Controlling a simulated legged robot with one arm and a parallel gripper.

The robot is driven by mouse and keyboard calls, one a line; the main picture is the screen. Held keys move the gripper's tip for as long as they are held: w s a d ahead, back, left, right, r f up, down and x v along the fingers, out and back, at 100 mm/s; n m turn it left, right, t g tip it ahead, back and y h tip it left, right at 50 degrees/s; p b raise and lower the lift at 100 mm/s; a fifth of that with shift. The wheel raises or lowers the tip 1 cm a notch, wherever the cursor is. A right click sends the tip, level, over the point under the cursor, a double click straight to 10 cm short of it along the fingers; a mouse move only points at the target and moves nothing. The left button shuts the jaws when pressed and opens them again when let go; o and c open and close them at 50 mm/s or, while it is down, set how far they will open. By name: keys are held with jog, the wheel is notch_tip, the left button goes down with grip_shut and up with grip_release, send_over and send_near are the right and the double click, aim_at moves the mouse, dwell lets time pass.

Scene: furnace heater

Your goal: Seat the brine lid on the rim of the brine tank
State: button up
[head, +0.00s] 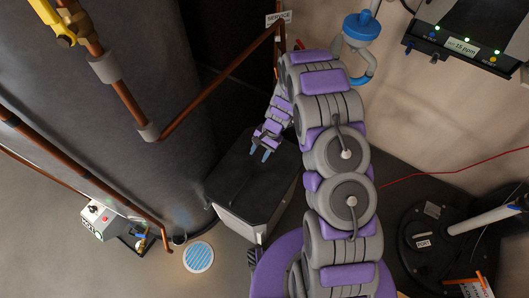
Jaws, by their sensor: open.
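A box with a dark top and light grey lower walls stands on the floor in the middle; it looks like the brine tank (237,226). Its dark flat top looks like the brine lid (235,187). I cannot tell whether the lid sits fully on the rim or is slightly off. My gripper (261,153) is open, with its blue fingertips apart and nothing visible between them. It points down over the back part of the dark top. I cannot tell whether the tips touch it. My arm hides the box's right side.
A large grey cylinder (120,130) and copper pipes (215,85) stand left of the box. A round floor drain (198,257) lies in front. A round black unit (430,240) is at right, with a red cable (455,170) behind. A 15 ppm device (463,47) hangs upper right.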

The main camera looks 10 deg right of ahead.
jog(key=f, duration=0.1)
jog(key=b, duration=0.4)
send_near(246, 179)
jog(key=x, duration=0.9)
jog(key=shift+s+f, duration=0.15)
jog(key=shift+f, duration=0.05)
grip_shut()
notch_tip(246, 179, up, 9)
jog(key=p, duration=0.4)
jog(key=shift+a+f, duration=0.1)
jog(key=shift+f, duration=0.15)
